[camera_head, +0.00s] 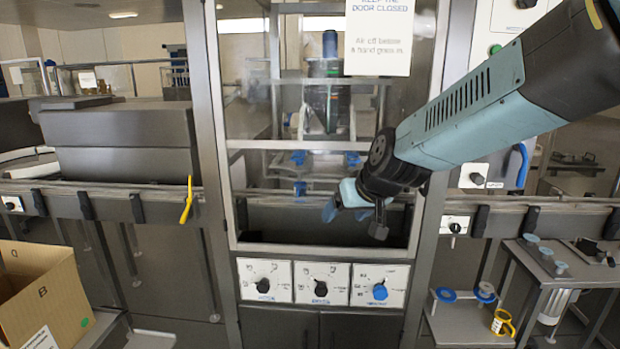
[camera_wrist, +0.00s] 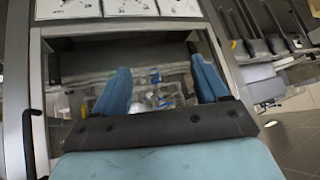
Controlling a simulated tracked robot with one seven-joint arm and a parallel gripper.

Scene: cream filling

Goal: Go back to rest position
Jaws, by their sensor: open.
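My gripper (camera_head: 328,214) is at the end of my arm, which comes in from the upper right in the head view. It hangs in front of the opening of the filling machine (camera_head: 226,130), above the machine's row of dials. In the wrist view my gripper (camera_wrist: 158,82) shows two blue fingers spread wide apart, with nothing between them. Behind the fingers lies the machine's interior, with blurred clear and blue parts. My arm hides part of the machine's right side.
Dials (camera_head: 320,284) line the panel below the opening. A yellow lever (camera_head: 187,200) sticks out at left. A cardboard box (camera_head: 45,295) stands at lower left. A side table (camera_head: 470,322) at lower right holds blue rings and a yellow mug (camera_head: 502,322). A paper sign (camera_head: 380,38) hangs above.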

